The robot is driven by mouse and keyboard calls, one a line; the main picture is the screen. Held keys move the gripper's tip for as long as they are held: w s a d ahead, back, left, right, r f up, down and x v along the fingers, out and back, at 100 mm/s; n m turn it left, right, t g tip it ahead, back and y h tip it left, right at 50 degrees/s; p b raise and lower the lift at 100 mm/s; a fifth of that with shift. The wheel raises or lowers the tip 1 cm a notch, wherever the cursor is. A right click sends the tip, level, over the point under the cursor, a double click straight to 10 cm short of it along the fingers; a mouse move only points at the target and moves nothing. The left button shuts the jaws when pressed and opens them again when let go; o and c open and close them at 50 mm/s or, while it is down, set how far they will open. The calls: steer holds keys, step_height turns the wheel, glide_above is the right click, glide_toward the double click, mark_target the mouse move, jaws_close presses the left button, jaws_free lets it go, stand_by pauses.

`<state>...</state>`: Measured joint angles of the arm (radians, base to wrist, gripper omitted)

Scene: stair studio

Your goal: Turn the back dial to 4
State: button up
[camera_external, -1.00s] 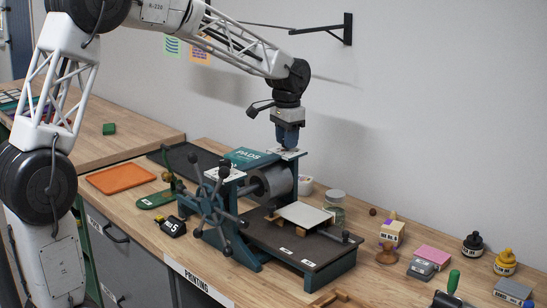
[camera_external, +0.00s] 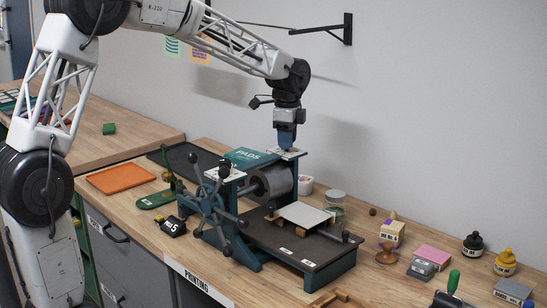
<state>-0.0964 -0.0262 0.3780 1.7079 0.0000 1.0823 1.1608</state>
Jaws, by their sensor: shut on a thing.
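The printing press (camera_external: 253,262) stands on the wooden bench, with a spoked hand wheel (camera_external: 211,210) at its front and a grey roller (camera_external: 275,182) between its two posts. My gripper (camera_external: 286,147) points straight down onto the top of the rear post, where the back dial sits. It is shut on the back dial, which its fingers hide; the dial's number cannot be read. A pale plate (camera_external: 285,156) shows around the gripper's tip. The front post has a similar pale top with a dark knob (camera_external: 224,170).
A white sheet (camera_external: 303,215) lies on the press bed. An orange tray (camera_external: 121,180) lies left. Stamps, pads and ink bottles (camera_external: 505,263) stand right. A wall bracket (camera_external: 335,30) is above.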

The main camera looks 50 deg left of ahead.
steer(key=shift+r+m, duration=0.1)
steer(key=shift+m, duration=0.3)
steer(key=o, duration=0.9)
steer(key=shift+r, duration=3.85)
